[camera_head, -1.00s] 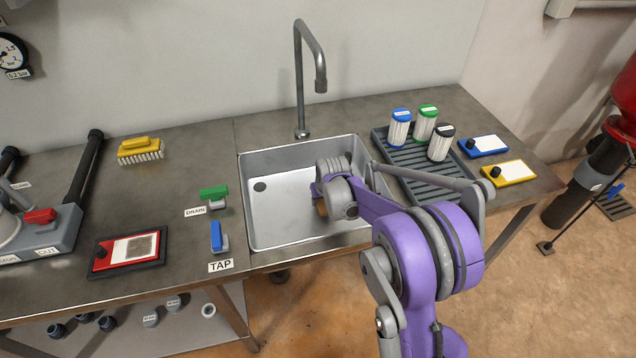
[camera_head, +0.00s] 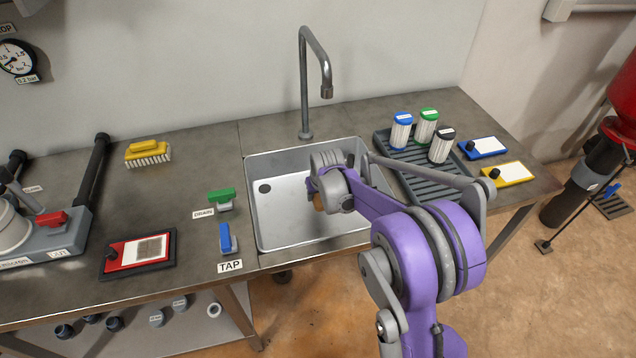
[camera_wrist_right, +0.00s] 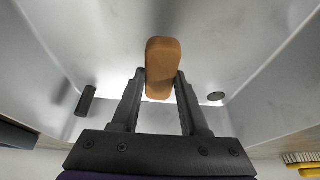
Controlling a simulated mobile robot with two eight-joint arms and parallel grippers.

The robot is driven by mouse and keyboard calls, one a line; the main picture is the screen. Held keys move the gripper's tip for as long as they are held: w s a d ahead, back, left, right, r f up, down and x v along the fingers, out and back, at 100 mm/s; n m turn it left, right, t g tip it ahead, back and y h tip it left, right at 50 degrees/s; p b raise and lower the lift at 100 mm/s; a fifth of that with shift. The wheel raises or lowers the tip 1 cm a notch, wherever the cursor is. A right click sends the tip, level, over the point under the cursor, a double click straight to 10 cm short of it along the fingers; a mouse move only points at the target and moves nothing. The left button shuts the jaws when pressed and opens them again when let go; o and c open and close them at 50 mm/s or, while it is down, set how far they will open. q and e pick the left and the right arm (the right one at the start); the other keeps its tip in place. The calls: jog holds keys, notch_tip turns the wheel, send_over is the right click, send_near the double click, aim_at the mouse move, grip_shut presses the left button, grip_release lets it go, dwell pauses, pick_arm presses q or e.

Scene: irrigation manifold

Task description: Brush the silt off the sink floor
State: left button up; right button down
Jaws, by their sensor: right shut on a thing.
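The steel sink (camera_head: 252,222) is set into the counter, with a round dark drain hole (camera_head: 264,188) at its left back. My right gripper (camera_wrist_right: 160,76) is shut on a brown, rounded handle-like block (camera_wrist_right: 162,55); a bit of it shows below the wrist in the head view (camera_head: 318,203). Any bristles under it are hidden. The gripper is inside the sink, right of the drain; I cannot tell whether the block touches the floor. No silt can be made out on the visible sink floor (camera_head: 283,215); my arm hides its right part. My left gripper is out of view.
The curved faucet (camera_head: 304,90) stands behind the sink. Left of it are the green drain lever (camera_head: 222,196), blue tap lever (camera_head: 226,238) and a yellow brush (camera_head: 148,152). Right is a ribbed tray (camera_head: 425,180) with three filter cartridges.

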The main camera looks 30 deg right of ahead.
jog(key=shift+a+r+p, duration=0.1)
jog(key=shift+r+p, duration=1)
jog(key=shift+r, duration=0.95)
